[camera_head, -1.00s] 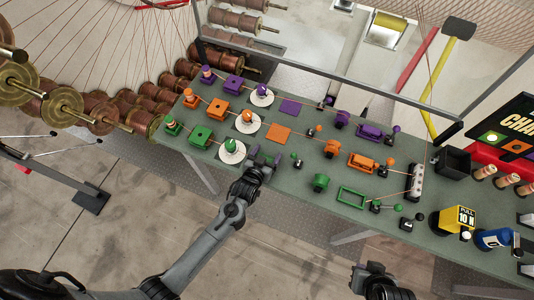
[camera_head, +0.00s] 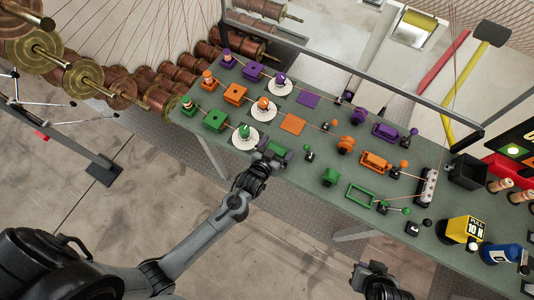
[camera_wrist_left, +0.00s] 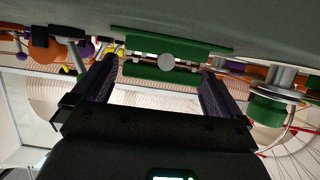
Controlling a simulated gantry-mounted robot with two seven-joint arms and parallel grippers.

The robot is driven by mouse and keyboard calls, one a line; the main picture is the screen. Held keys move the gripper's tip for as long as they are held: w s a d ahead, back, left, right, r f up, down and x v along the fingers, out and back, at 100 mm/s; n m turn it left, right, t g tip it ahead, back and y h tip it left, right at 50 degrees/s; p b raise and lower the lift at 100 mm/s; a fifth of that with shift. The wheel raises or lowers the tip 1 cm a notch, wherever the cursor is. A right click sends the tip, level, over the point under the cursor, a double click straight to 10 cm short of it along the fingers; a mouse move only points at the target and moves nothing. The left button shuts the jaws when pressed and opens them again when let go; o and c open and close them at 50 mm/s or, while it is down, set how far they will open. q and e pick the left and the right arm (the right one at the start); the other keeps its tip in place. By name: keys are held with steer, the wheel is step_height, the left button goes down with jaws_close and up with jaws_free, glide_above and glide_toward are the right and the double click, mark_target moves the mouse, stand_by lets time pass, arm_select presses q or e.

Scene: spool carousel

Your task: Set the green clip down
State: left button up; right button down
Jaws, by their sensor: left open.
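The green clip (camera_wrist_left: 172,43) shows in the left wrist view between my two open fingers, against the grey-green table surface; it has two green plates with a pale round part between them. In the head view my left gripper (camera_head: 277,151) is low over the near side of the table, right of the white disc with the green knob (camera_head: 244,131). It largely hides the clip there. The fingers stand apart on either side of the clip in the left wrist view (camera_wrist_left: 155,85). My right gripper (camera_head: 374,277) is off the near edge, its jaws unclear.
The green block (camera_head: 215,120) lies left of the white disc. A green square frame (camera_head: 361,194) and a green holder (camera_head: 330,177) lie to the right. Orange and purple rows lie behind. A black bin (camera_head: 467,171) stands at the right.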

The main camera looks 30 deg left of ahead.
arm_select(q)
steer(key=s+a+r+g, duration=0.2)
steer(key=s+r+g, duration=0.1)
steer(key=s, duration=0.5)
steer(key=s+a+r+m+g, duration=0.1)
steer(key=s+a+r+g, duration=0.1)
steer(key=s, duration=0.6)
steer(key=s+a+r+g, duration=0.2)
steer(key=s+r+g, duration=0.2)
steer(key=s, duration=0.3)
steer(key=shift+s+m+g, duration=0.4)
steer(key=shift+g, duration=0.1)
steer(key=shift+r, duration=0.1)
step_height(320, 180, up, 11)
steer(key=p, duration=1.1)
steer(key=shift+r, duration=0.2)
